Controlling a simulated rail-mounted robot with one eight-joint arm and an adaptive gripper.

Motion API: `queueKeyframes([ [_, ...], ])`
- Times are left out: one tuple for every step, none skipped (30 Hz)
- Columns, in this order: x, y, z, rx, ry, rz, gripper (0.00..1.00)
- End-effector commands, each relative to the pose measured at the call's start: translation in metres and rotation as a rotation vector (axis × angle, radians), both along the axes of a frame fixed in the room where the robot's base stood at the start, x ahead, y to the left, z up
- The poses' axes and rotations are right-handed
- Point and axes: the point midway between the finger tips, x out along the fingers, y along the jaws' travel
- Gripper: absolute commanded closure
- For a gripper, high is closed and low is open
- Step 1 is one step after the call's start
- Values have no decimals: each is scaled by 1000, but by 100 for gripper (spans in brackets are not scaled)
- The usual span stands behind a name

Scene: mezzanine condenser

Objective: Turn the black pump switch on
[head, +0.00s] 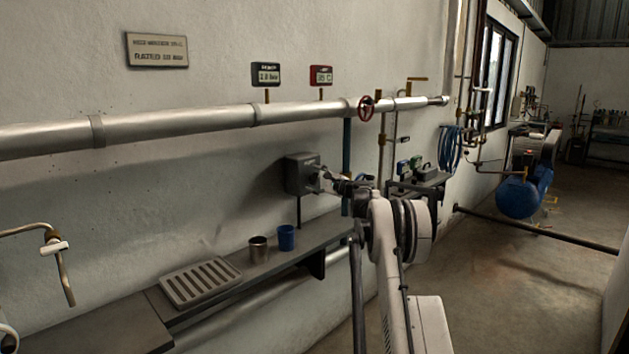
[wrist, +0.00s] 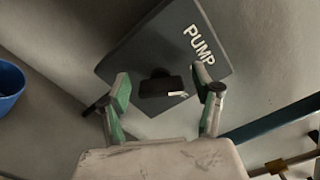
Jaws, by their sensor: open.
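The grey pump box (head: 299,173) is mounted on the wall above the shelf in the head view. In the wrist view the box (wrist: 215,65) is close, with white PUMP lettering on its face. The black switch (wrist: 160,86) sticks out from its lower part, with a small pale patch at its right end. My gripper (wrist: 163,92) is open, with one green-padded finger on each side of the switch and a visible gap to it. In the head view my gripper (head: 326,178) is at the box's right side, and the switch cannot be made out there.
A pipe (head: 190,120) with a red valve wheel (head: 366,108) runs along the wall above. On the shelf (head: 215,305) below are a metal cup (head: 259,250), a blue cup (head: 286,238) and a slatted rack (head: 201,282). A blue pipe (wrist: 270,121) passes at right.

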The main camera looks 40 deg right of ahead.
Motion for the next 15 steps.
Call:
queueKeyframes([
  [-3, -1, 0, 0, 0, -1, 38],
  [-5, -1, 0, 0, 0, -1, 38],
  [-9, -2, 1, 0, 0, -1, 38],
  [-12, -2, 1, 0, 0, -2, 38],
  [-16, -3, 1, 0, 0, -2, 38],
  [-22, -3, 1, 0, 0, -1, 38],
  [-27, -3, 1, 0, 0, -1, 38],
  [-34, -4, 1, 0, 0, -1, 38],
  [-42, -6, 1, 0, 0, -2, 38],
  [-48, -7, 1, 0, 1, -3, 38],
  [-54, -7, 0, 0, 1, -3, 38],
  [-62, -8, 1, 0, 0, -2, 38],
  [-69, -8, 1, 0, 0, -1, 38],
  [-74, -9, 0, 0, 0, -2, 38],
  [-82, -10, 0, 0, 1, -3, 38],
])
